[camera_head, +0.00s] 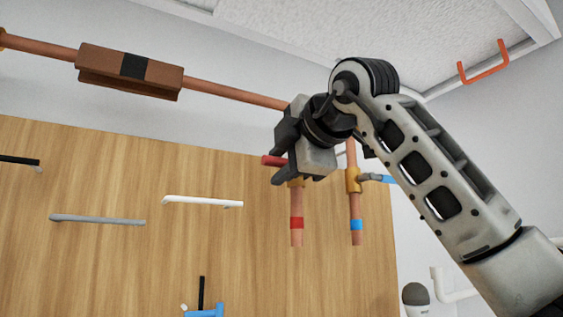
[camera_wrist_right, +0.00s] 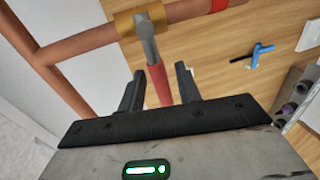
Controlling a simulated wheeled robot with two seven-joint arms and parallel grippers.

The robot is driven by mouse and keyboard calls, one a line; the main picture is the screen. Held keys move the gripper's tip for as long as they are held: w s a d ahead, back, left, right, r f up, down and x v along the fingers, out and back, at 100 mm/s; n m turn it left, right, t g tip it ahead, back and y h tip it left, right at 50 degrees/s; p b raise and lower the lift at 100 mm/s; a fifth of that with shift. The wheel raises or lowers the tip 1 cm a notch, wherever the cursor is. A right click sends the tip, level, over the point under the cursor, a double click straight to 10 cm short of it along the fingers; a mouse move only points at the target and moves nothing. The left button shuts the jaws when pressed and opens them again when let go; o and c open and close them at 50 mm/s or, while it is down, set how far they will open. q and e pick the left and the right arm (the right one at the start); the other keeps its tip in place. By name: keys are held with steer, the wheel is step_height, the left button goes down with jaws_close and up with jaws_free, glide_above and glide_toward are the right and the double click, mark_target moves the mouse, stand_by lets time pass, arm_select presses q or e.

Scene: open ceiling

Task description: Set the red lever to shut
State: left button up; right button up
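The red lever (camera_head: 271,160) sticks out to the left of its brass valve (camera_head: 296,183), roughly across the vertical copper pipe with a red band (camera_head: 297,223). In the wrist view the red lever (camera_wrist_right: 157,84) hangs by a grey stem from the brass valve body (camera_wrist_right: 140,24). My right gripper (camera_head: 280,154) is at the lever and hides part of the valve. In the wrist view its two dark fingers stand apart on either side of the lever (camera_wrist_right: 159,72), with gaps visible. My left gripper is not in view.
A blue-handled valve (camera_head: 353,180) sits on the parallel pipe just right. A copper pipe with a brown box (camera_head: 130,71) runs above. White (camera_head: 203,201) and grey (camera_head: 98,219) handles and a blue fitting (camera_head: 205,312) are on the wooden panel (camera_head: 150,260).

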steer(key=shift+s+d, duration=0.2)
steer(key=shift+s, duration=0.2)
arm_select(q)
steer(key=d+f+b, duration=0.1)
steer(key=b, duration=0.3)
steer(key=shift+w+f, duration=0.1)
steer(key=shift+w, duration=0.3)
arm_select(e)
steer(key=v, duration=1.5)
steer(key=shift+r, duration=0.2)
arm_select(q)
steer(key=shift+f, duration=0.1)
arm_select(e)
steer(key=shift+w, duration=0.1)
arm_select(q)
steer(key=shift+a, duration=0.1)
